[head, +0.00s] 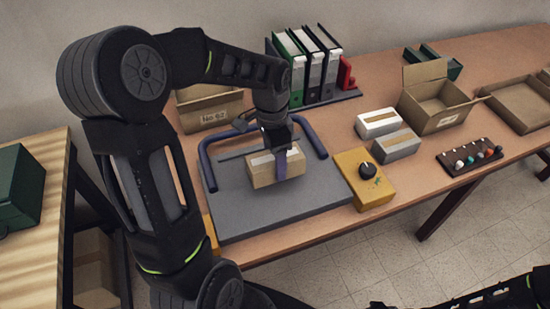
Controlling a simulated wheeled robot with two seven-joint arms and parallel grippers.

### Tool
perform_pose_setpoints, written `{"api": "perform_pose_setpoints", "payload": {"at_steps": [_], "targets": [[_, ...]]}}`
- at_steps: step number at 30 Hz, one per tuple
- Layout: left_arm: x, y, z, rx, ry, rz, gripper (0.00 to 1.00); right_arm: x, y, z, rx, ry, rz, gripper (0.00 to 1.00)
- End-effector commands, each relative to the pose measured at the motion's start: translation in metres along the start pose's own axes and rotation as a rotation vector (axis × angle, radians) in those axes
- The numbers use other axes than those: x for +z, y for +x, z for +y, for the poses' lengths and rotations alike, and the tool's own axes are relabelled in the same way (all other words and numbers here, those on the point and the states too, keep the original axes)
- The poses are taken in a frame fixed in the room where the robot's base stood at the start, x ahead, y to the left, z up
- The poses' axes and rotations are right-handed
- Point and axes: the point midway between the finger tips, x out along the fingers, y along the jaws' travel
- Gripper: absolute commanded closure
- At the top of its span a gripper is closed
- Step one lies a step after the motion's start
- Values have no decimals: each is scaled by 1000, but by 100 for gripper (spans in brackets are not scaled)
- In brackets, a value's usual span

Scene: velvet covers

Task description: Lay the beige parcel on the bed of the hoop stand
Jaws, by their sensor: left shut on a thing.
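The beige parcel (263,174) is a small box with a paler strip along its top. I cannot tell whether the parcel's underside touches the bed. My right arm (500,294) shows only at the bottom right edge, and its gripper cannot be made out.
A yellow box (364,181) with a black knob-like thing lies right of the stand. Two wrapped parcels, white (378,122) and grey (399,146), lie beyond it. An open carton (432,112), binders (303,65) and a dark rack (470,158) stand farther off. The bed's front is clear.

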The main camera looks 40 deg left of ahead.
Motion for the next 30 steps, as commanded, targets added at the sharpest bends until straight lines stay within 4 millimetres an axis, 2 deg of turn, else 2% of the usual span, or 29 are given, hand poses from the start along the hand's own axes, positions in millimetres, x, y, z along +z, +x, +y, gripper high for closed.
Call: {"api": "perform_pose_setpoints", "payload": {"at_steps": [3,18,30], "targets": [[0,12,-2,0,0,1,100,-1,9,2,-3,-2,2,64],[0,45,-6,0,0,0,100,-4,29,8,-11,-7,9,64],[0,51,-6,-1,0,1,100,-5,32,9,-12,-9,10,64]]}}
